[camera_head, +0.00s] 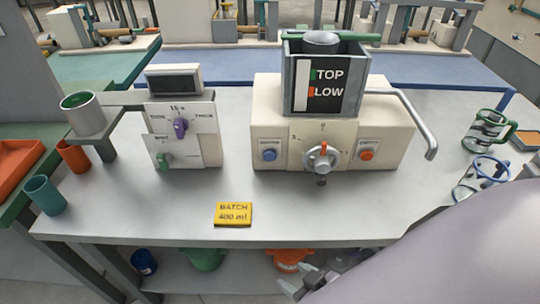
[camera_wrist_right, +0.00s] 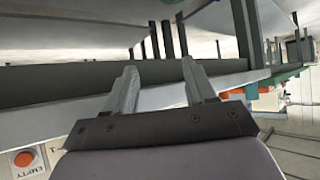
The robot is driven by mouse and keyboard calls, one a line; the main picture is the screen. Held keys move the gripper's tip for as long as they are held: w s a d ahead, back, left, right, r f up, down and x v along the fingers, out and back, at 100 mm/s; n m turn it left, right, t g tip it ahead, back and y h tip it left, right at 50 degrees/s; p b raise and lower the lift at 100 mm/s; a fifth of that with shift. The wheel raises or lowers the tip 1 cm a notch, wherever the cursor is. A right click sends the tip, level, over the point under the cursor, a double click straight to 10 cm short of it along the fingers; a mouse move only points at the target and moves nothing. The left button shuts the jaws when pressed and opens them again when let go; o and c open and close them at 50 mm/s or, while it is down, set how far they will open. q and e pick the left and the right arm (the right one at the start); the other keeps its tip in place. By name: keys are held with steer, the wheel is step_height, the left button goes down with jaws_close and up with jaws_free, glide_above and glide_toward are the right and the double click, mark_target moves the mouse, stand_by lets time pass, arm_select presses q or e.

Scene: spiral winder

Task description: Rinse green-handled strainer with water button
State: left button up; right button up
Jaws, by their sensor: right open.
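A round metal strainer (camera_head: 321,41) with a green handle (camera_head: 360,37) appears to rest across the top of the grey tank (camera_head: 357,75) on the cream machine (camera_head: 283,124). Its inside is hidden. A blue button (camera_head: 269,155) is on the machine's front left; its label is too blurred to read. My right gripper (camera_head: 298,280) is low at the table's front edge, below and well apart from the strainer and button. In the right wrist view its two fingers (camera_wrist_right: 160,70) are spread with nothing between them. My left gripper is not in view.
An orange button (camera_head: 367,155), labelled EMPTY in the right wrist view, and a dial (camera_head: 321,157) are on the machine's front. A pipe (camera_head: 423,125) juts out right. Green-handled (camera_head: 486,130) and blue-rimmed (camera_head: 482,177) jugs stand right. A yellow batch card (camera_head: 233,214) lies on the table.

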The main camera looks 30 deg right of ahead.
jaws_close()
stand_by(1.9)
